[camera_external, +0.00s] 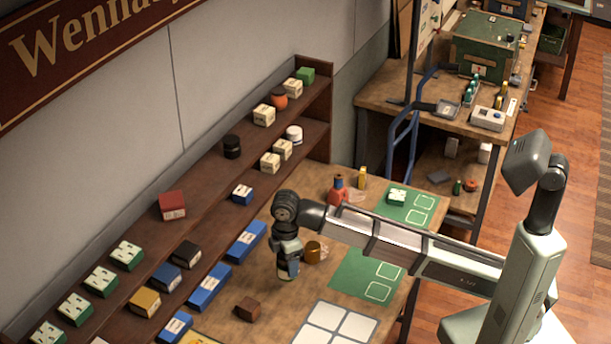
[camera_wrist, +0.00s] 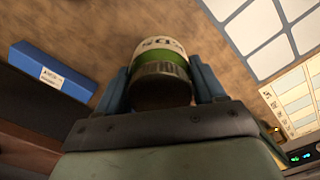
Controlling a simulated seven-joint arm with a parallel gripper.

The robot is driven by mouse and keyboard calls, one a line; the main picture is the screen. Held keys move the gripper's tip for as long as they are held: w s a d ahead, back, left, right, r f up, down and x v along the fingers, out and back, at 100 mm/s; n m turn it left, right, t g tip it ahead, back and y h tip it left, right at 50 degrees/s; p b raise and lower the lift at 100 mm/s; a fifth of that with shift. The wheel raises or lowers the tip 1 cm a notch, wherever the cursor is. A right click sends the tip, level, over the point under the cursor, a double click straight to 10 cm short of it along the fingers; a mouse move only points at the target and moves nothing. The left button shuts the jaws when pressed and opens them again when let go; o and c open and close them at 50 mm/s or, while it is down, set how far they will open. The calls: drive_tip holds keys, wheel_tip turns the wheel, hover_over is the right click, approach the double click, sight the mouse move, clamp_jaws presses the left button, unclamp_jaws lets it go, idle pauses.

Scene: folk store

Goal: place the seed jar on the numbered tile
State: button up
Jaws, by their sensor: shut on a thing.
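The seed jar (camera_wrist: 160,58) is a small round jar with a green and white label and a dark end facing the wrist camera. My gripper (camera_wrist: 161,88) is shut on it, one blue finger on each side. In the external view my gripper (camera_external: 287,268) points down, and a little of the jar (camera_external: 286,278) shows below the fingers, over the wooden table. I cannot tell its height. A panel of white tiles (camera_external: 336,327) lies on the table to the right and nearer the camera; it also shows in the wrist view (camera_wrist: 258,38). I can read no numbers on it.
A brown block (camera_external: 248,309) and blue boxes (camera_external: 209,287) lie left of my gripper. An amber jar (camera_external: 313,252) stands close on its right. A green mat with white squares (camera_external: 352,277) lies farther right. Shelves (camera_external: 222,180) of goods line the wall.

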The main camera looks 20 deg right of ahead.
drive_tip(key=shift+w+r, duration=0.1)
drive_tip(key=shift+r, duration=0.6)
drive_tip(key=w+d+m, duration=0.3)
drive_tip(key=w+d, duration=0.6)
drive_tip(key=w, duration=0.3)
drive_tip(key=m, duration=0.8)
hover_over(397, 194)
drive_tip(key=shift+f, duration=3.4)
drive_tip(key=shift+f, duration=0.1)
